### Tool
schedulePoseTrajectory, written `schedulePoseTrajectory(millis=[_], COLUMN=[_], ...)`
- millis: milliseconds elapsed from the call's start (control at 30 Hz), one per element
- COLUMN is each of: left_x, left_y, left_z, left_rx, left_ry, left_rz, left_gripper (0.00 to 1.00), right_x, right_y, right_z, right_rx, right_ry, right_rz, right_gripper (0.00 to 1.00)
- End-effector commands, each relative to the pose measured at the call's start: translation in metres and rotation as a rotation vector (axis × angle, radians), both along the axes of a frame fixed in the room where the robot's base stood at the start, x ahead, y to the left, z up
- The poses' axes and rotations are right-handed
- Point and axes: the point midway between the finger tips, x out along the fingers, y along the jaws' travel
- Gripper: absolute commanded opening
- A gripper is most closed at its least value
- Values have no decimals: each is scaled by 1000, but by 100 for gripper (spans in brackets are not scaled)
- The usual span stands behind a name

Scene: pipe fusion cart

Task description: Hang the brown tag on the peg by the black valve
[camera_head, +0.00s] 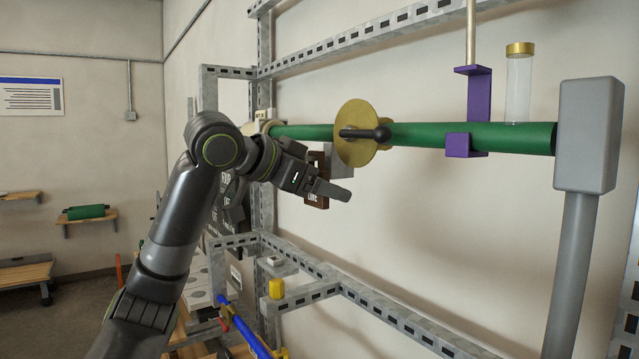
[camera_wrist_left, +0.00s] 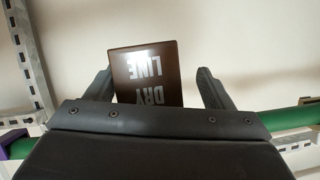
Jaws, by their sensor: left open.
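The brown tag (camera_head: 316,201) shows upright behind my left gripper, below and left of the black valve handle (camera_head: 368,133) on the brass disc (camera_head: 352,150). In the left wrist view the tag (camera_wrist_left: 147,75) reads "DRY LINE" upside down and stands between my fingers. My left gripper (camera_head: 322,186) is open around the tag; in the left wrist view (camera_wrist_left: 155,88) there is a gap between the tag and each finger. The peg is hidden, so I cannot tell whether the tag hangs on it. My right gripper is out of view.
The green pipe (camera_head: 460,136) runs rightward to a grey box (camera_head: 588,130) on a post. A purple clamp (camera_head: 470,145) and clear tube (camera_head: 518,90) are on the pipe. A metal rail (camera_head: 370,300) with a yellow block (camera_head: 276,288) lies below. The wall right of my gripper is clear.

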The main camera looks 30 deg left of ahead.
Motion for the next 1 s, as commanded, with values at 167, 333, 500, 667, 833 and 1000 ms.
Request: schedulePoseTrajectory(millis=[167, 333, 500, 667, 833, 1000], left_x=[-7, -17, -26, -35, -45, -54], left_y=[4, 8, 11, 15, 19, 23], left_z=[-1, -1, -2, -1, -1, -1], left_rx=[1, 1, 0, 1, 1, 1], left_ry=[-2, -2, -2, -2, -2, -2], left_rz=[2, 1, 2, 1, 1, 1], left_gripper=[75, 75, 75, 75, 75, 75], right_x=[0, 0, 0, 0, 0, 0], right_y=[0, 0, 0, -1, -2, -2], right_z=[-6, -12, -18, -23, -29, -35], right_rx=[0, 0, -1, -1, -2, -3], right_ry=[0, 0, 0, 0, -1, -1], right_rz=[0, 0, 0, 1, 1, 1], right_gripper=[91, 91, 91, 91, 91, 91])
